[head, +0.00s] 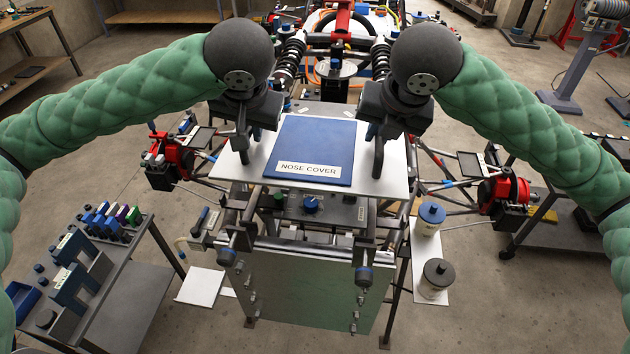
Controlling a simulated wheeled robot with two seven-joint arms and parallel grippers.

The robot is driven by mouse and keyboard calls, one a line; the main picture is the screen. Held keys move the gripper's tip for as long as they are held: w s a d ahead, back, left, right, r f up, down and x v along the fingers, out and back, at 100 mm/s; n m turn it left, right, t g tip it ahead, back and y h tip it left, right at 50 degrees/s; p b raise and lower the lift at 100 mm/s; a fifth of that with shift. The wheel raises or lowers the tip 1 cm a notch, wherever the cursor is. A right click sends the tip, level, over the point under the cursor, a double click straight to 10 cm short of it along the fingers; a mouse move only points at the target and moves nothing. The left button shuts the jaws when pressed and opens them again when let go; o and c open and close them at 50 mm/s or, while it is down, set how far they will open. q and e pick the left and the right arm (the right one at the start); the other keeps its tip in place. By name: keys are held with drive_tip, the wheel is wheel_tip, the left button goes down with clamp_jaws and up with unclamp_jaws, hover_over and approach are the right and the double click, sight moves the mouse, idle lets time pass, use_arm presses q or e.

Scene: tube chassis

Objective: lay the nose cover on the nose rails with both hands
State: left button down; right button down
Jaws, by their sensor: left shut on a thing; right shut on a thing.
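The nose cover (308,149) is a white panel with a blue middle and a label reading "NOSE COVER". It is held roughly level above the front of the tube chassis (271,224). My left gripper (243,150) is shut on a handle at the cover's left side. My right gripper (378,158) is shut on a handle at its right side. The nose rails are largely hidden under the cover; I cannot tell whether the cover touches them.
A cart (120,262) with small coloured parts stands at the left. Two lidded pots, one blue-topped (431,214) and one black-topped (438,274), stand on a white board at the right. A greenish panel (300,290) hangs at the chassis front. Red brake assemblies flank the chassis.

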sight(256, 158)
use_arm(q)
drive_tip(key=shift+f, duration=0.15)
use_arm(e)
drive_tip(key=shift+f, duration=0.15)
idle(0.4)
